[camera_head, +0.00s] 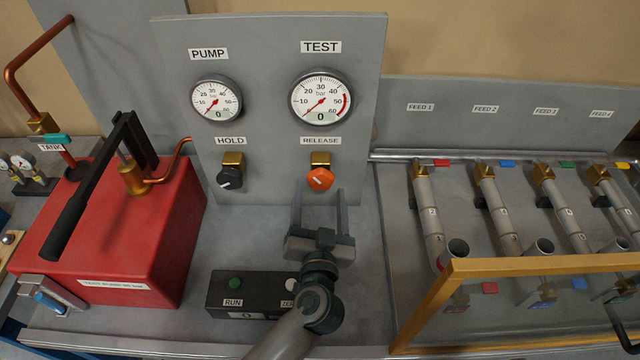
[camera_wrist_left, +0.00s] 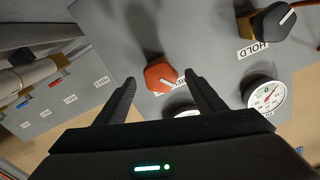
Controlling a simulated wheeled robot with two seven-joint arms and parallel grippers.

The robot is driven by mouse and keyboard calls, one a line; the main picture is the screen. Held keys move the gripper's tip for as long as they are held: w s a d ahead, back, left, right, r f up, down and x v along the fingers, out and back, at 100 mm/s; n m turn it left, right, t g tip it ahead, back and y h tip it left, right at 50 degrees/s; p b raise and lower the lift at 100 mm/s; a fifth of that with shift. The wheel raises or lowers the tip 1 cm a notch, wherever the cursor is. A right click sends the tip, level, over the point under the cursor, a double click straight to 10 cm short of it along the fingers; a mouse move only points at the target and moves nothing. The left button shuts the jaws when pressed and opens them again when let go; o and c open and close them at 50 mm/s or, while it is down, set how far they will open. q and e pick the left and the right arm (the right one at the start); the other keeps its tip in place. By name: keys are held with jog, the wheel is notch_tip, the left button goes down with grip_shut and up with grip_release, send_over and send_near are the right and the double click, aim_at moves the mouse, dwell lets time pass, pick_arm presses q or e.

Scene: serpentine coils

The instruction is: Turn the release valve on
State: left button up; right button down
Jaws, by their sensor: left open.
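The release valve (camera_head: 320,179) is an orange knob with a white mark, on a brass fitting under the RELEASE label on the upright grey panel. In the left wrist view the orange knob (camera_wrist_left: 161,76) lies between and beyond the fingertips, partly over its label. My left gripper (camera_head: 320,196) is open and empty, in front of and just below the knob, with its fingers pointing at the panel. It also shows in the left wrist view (camera_wrist_left: 160,78). I cannot tell whether a finger touches the knob. My right gripper is not in view.
The black HOLD knob (camera_head: 230,178) is left of the release valve. The PUMP gauge (camera_head: 216,98) and TEST gauge (camera_head: 321,98) both point near 0. A red tank (camera_head: 120,235) with a black lever stands left. A black RUN box (camera_head: 230,300) sits below. A wooden rail (camera_head: 530,264) is right.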

pick_arm(q)
jog(key=shift+w, duration=1.25)
jog(key=c, duration=1.1)
jog(key=shift+o, duration=0.2)
jog(key=shift+p, duration=0.3)
